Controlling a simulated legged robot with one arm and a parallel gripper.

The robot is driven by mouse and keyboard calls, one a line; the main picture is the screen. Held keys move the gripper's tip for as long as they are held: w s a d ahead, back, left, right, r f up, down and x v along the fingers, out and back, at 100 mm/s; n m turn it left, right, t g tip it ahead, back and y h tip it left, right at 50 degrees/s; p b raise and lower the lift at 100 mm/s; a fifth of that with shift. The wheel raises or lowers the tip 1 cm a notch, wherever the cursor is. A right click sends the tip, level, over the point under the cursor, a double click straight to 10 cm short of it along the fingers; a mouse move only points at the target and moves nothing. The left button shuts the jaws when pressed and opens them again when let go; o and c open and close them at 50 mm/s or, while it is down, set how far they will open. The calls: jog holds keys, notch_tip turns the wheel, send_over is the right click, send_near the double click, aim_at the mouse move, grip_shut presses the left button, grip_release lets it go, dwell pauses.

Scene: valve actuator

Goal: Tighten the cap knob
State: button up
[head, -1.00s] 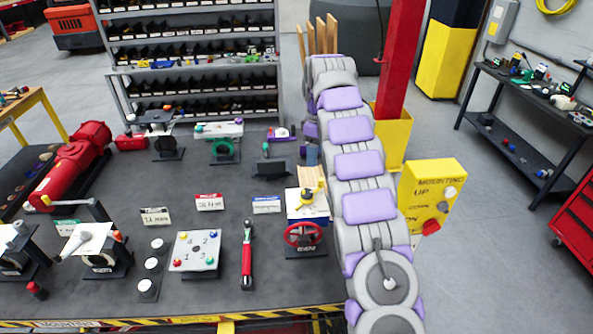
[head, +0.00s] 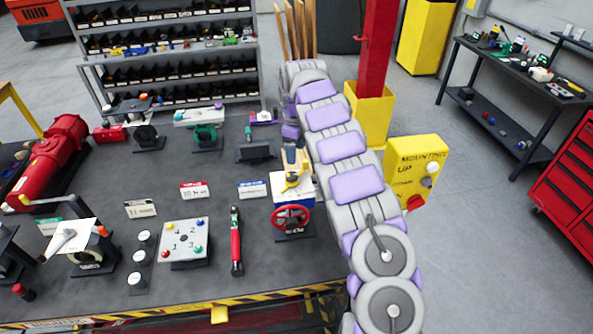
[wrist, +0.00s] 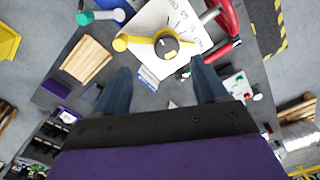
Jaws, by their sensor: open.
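A yellow handle with a round dark-capped knob (wrist: 166,44) sits on a white panel (wrist: 187,20) in the wrist view. I take this for the cap knob. In the head view the yellow part (head: 294,181) stands on a white-topped box above a red handwheel (head: 291,217). My gripper (wrist: 160,66) is open and empty, with its two blue-grey fingers spread apart. The knob shows beyond the fingertips, between their lines, and appears apart from them. In the head view my arm hides most of the gripper, just behind the yellow part.
A wooden block (wrist: 87,59) and a teal-ended part (wrist: 98,16) lie near the knob in the wrist view. The dark workbench (head: 200,285) holds a numbered plate (head: 184,242), a red-handled tool (head: 236,242) and other fixtures. A yellow control box (head: 413,172) stands right of my arm.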

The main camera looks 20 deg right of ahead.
aim_at(292, 174)
jog(key=a+f, duration=0.1)
jog(key=f, duration=0.1)
jog(key=a+f, duration=0.1)
jog(key=f, duration=0.3)
jog(key=shift+a+p, duration=0.4)
jog(key=d+f, duration=0.1)
jog(key=f, duration=0.2)
jog(key=shift+d, duration=0.35)
jog(key=shift+d+f, duration=0.25)
jog(key=shift+d, duration=0.25)
jog(key=shift+a+r, duration=0.1)
jog(key=shift+a, duration=0.65)
jog(key=shift+c, duration=0.5)
jog(key=shift+a, duration=0.5)
jog(key=c, duration=0.3)
jog(key=shift+w+d, duration=0.1)
jog(key=shift+c, duration=0.8)
jog(key=shift+d, duration=0.5)
jog(key=c, duration=0.3)
jog(key=shift+d, duration=0.1)
jog(key=shift+c, duration=1)
